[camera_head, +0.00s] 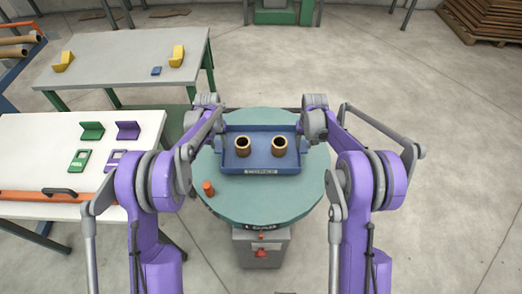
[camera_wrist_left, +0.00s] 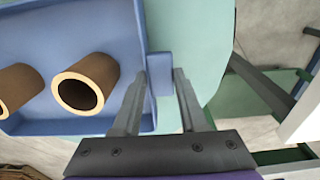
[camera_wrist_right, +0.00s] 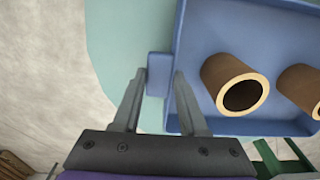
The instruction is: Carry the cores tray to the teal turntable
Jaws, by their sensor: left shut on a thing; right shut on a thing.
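The blue cores tray (camera_head: 262,166) is over the middle of the teal turntable (camera_head: 265,207) in the head view. Two brown cores (camera_head: 242,146) (camera_head: 279,145) stand upright in it, and its front label reads CORES. My left gripper (camera_wrist_left: 160,80) is shut on the tray's handle tab at its left end. My right gripper (camera_wrist_right: 160,80) is shut on the handle tab at the right end. The tray looks level. I cannot tell whether its underside touches the turntable. In the head view the gripper fingers are mostly hidden by my wrists.
An orange cylinder (camera_head: 208,188) stands on the turntable's front left. A white table (camera_head: 40,150) at left holds green and purple brackets and plates. A grey table (camera_head: 115,55) behind has yellow brackets (camera_head: 177,56) and a small blue block (camera_head: 156,71). Floor at right is clear.

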